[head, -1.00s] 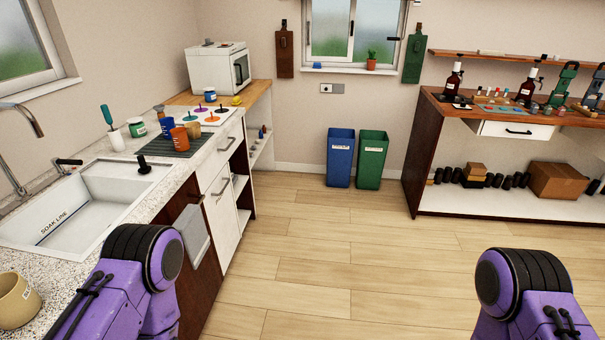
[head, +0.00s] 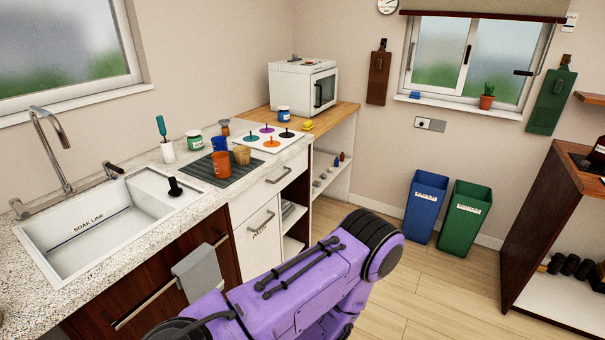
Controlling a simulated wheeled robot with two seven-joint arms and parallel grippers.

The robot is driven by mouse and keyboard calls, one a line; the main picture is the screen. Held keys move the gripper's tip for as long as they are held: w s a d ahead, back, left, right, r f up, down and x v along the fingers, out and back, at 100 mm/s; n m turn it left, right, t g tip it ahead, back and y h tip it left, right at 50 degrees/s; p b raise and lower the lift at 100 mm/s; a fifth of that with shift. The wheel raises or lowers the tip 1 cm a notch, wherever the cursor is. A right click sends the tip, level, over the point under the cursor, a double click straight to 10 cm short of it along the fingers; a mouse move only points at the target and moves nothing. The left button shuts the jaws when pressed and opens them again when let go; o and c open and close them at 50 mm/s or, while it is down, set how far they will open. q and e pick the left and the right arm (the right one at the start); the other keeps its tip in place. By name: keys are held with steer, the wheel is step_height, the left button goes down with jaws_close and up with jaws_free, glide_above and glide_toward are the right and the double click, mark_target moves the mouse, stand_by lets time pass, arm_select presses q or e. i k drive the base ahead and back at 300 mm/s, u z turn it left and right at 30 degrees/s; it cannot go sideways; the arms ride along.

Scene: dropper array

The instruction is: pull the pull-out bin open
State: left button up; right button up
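The pull-out bin front (head: 253,245) is a white panel with a bar handle and a small dark label, low in the counter run. It looks shut, flush with the white drawer (head: 271,183) above it. My purple arm crosses the lower middle of the head view and hides the panel's lower right part. Neither gripper is in view.
Left of the bin front is a dark cabinet door (head: 150,285) with a grey towel (head: 200,272) on its bar. Open shelves (head: 295,215) are to the right. Blue (head: 426,207) and green (head: 464,218) bins stand by the wall. Wood floor shows between.

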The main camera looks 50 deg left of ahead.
mark_target(257, 240)
steer(key=u, duration=0.2)
steer(key=i, duration=1.3)
steer(key=u, duration=1.25)
steer(key=i, duration=0.8)
steer(key=u, duration=0.7)
